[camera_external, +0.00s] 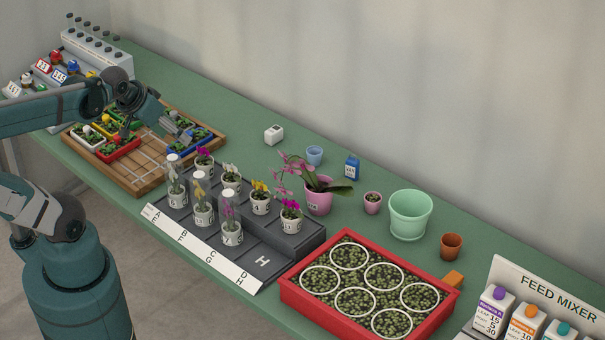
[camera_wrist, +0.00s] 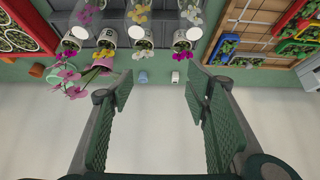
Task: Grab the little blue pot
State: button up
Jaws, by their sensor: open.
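The little blue pot (camera_external: 314,156) is light blue and stands upright on the green bench, behind the purple orchid in a pink pot (camera_external: 318,200). In the wrist view the blue pot (camera_wrist: 143,77) is small, beyond my fingers and a little left of the middle of the gap between them. My gripper (camera_external: 152,112) is above the wooden tray at the left, well away from the pot. In the wrist view my gripper (camera_wrist: 160,90) has its fingers wide apart with nothing between them.
A white block (camera_external: 273,134) stands left of the blue pot and a dark blue carton (camera_external: 352,167) right of it. The stepped grey stand (camera_external: 300,232) holds several orchids, some under clear covers. The wooden tray (camera_external: 140,183) lies left.

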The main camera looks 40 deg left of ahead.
jog(key=w+d+f+m+g+h, duration=0.1)
jog(key=w+d+m+g+h, duration=0.2)
jog(key=w, duration=2.2)
jog(key=w+d+f+m, duration=0.2)
jog(key=w+f+m, duration=0.1)
jog(key=w+f, duration=0.7)
jog(key=w+d+f+m+g, duration=0.1)
jog(key=w+f+m, duration=0.2)
jog(key=w+f, duration=0.7)
jog(key=shift+w+d+f, duration=0.35)
jog(key=shift+w, duration=0.35)
jog(key=shift+f, duration=0.1)
